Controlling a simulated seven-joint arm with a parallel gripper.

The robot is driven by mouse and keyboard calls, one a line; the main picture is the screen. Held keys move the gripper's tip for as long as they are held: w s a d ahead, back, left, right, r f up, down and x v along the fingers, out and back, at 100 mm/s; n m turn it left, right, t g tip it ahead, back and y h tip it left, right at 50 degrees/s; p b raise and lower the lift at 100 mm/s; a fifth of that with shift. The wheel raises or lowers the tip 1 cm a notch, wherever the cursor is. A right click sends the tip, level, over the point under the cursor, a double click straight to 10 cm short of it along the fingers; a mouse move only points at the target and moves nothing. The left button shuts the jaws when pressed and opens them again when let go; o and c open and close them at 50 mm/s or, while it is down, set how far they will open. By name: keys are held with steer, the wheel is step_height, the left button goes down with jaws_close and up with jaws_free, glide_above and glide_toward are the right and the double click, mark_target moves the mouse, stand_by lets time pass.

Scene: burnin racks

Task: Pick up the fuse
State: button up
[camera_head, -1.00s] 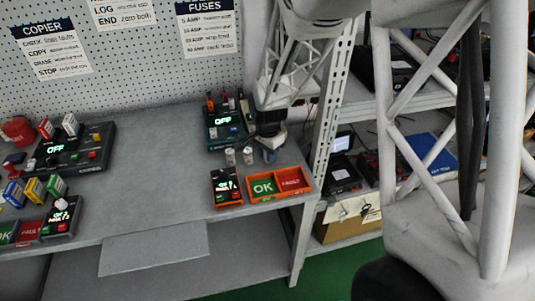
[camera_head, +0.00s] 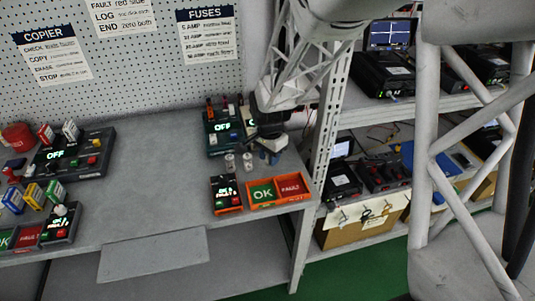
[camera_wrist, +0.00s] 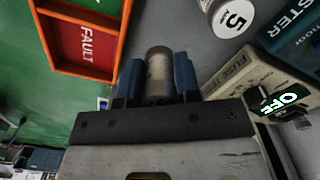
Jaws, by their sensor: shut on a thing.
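My gripper (camera_head: 270,155) is low over the right end of the grey workbench, with its blue fingers pointing down. In the wrist view my gripper (camera_wrist: 157,82) has its blue fingers shut on a fuse (camera_wrist: 158,70), a grey-brown metallic cylinder. Whether this fuse touches the bench is hard to tell. Two pale cylindrical fuses (camera_head: 239,161) stand on the bench just left of the gripper. One fuse (camera_wrist: 230,15), marked 5 Amp, shows at the top of the wrist view. The held fuse is mostly hidden by my gripper in the head view.
An orange tray (camera_head: 276,204) with green OK and red FAULT halves lies near the bench's front edge. A small device (camera_head: 226,193) is beside it. A teal tester (camera_head: 211,144) reading OFF stands behind the fuses. A shelf post (camera_head: 328,150) rises close at right.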

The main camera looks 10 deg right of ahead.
steer(key=s, duration=0.9)
steer(key=s+r, duration=0.1)
steer(key=s, duration=0.3)
steer(key=shift+s+d+r, duration=0.1)
steer(key=shift+s+d, duration=0.05)
stand_by(0.4)
steer(key=w+d+r, duration=0.1)
steer(key=w+r, duration=0.1)
steer(key=w, duration=1.2)
steer(key=w+d+r, duration=0.1)
steer(key=w+r, duration=0.1)
steer(key=w, duration=1.2)
steer(key=w+d+r, duration=0.1)
steer(key=w+r, duration=0.2)
steer(key=w, duration=1.1)
steer(key=shift+w, duration=0.15)
steer(key=shift+f, duration=0.2)
steer(key=shift+f, duration=2.55)
steer(key=shift+f, duration=0.55)
